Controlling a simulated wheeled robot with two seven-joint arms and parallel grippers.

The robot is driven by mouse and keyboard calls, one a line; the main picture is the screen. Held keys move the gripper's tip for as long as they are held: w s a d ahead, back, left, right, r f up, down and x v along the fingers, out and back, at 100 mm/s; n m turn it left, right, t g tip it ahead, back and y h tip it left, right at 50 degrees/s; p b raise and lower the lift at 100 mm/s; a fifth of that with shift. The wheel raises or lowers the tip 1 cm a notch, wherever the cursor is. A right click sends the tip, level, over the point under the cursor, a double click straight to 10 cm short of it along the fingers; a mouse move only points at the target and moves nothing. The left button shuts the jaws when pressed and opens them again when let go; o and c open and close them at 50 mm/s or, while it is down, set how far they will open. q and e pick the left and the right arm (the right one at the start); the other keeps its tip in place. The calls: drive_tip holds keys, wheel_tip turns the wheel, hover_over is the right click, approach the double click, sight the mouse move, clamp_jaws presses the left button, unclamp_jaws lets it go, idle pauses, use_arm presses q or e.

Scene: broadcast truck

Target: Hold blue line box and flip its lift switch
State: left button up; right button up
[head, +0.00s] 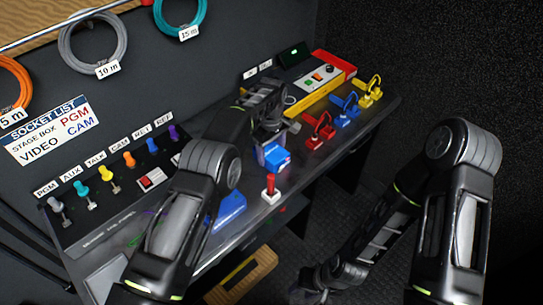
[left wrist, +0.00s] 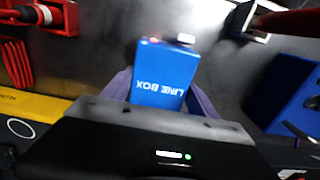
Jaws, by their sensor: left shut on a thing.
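A blue box lettered LINE BOX (left wrist: 163,80) sits between the purple-grey fingers of my left gripper (left wrist: 160,95), its lettering upside down in the left wrist view. A small pale piece (left wrist: 185,38) shows at its far end; I cannot tell if it is the lift switch. In the head view the blue line box (head: 277,158) is just under my left gripper (head: 268,142), above the desk; contact with the desk is unclear. My right gripper (head: 312,287) hangs low beside the desk, dark and small; its jaws cannot be made out.
A red lever on a white base (head: 270,188) stands close in front of the box. A larger blue object (head: 228,210) lies on the desk (head: 245,228). Red (head: 320,130), blue (head: 345,108) and yellow (head: 369,92) plugs stand to the right. A panel with coloured plugs (head: 110,190) is left.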

drive_tip(key=shift+d, duration=0.15)
drive_tip(key=c, duration=0.3)
drive_tip(key=shift+d+f, duration=0.1)
drive_tip(key=shift+d, duration=0.3)
drive_tip(key=shift+c, duration=0.7)
drive_tip(key=w+r+m+t, duration=0.1)
drive_tip(key=w, duration=0.1)
drive_tip(key=w+d+r+m, duration=0.1)
drive_tip(key=w, duration=0.2)
drive_tip(key=w+r+m+t+y, duration=0.1)
drive_tip(key=w, duration=0.2)
drive_tip(key=shift+w+d+r+t, duration=0.2)
drive_tip(key=shift+d+r+t, duration=0.1)
drive_tip(key=shift+r, duration=0.1)
clamp_jaws()
drive_tip(key=w+d+r+m+t+y, duration=0.2)
drive_tip(key=w+r+m+t, duration=0.2)
drive_tip(key=w+r, duration=1.1)
drive_tip(key=shift+r, duration=0.75)
